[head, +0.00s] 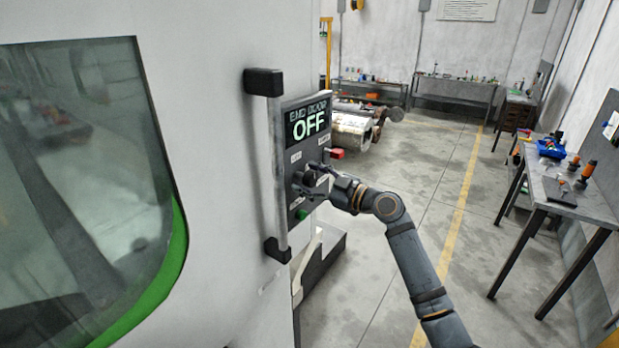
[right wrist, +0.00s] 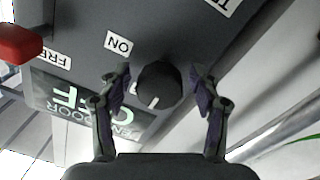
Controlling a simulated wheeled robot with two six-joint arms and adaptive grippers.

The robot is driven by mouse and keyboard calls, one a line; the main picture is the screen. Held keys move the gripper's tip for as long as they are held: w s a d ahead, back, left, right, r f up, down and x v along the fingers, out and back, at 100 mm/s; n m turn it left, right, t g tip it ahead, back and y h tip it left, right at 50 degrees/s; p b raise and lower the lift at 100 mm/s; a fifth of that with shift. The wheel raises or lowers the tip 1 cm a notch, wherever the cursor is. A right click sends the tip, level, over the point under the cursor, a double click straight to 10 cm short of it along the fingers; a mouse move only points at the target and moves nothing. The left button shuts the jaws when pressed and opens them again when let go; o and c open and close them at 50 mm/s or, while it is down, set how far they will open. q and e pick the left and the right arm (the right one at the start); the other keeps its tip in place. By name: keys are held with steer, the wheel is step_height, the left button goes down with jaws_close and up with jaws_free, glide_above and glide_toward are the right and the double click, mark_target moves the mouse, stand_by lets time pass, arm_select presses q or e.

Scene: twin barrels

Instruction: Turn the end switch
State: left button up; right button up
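The end switch is a dark round knob (right wrist: 160,84) on a grey control panel (head: 284,157), with a white mark that points down in the right wrist view. An "ON" label (right wrist: 119,44) sits beside it. My right gripper (right wrist: 159,80) has its fingers spread on both sides of the knob, with a gap on each side. In the head view the right gripper (head: 314,180) is at the panel and hides much of the knob. The panel's display (head: 308,122) reads "END DOOR OFF". My left gripper is not in view.
A red part (right wrist: 20,43) sticks out of the panel near the right gripper. A long door handle (head: 276,165) stands left of the panel on the white machine. A green button (head: 302,215) is low on the panel. A workbench (head: 572,200) stands at the right, with open floor between.

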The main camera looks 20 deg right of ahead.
steer(key=c, duration=1.1)
steer(key=shift+c, duration=0.2)
steer(key=m+b, duration=0.1)
steer(key=m, duration=0.1)
steer(key=shift+f+m+b, duration=0.1)
steer(key=shift+m+b, duration=0.3)
steer(key=m, duration=0.3)
steer(key=shift+m+b, duration=0.3)
steer(key=shift+b, duration=0.05)
steer(key=m, duration=0.2)
steer(key=shift+m, duration=0.3)
steer(key=m, duration=0.2)
steer(key=shift+r+m+p, duration=0.2)
steer(key=shift+m+p, duration=0.1)
steer(key=m+p, duration=0.2)
steer(key=m, duration=0.4)
steer(key=shift+g, duration=0.4)
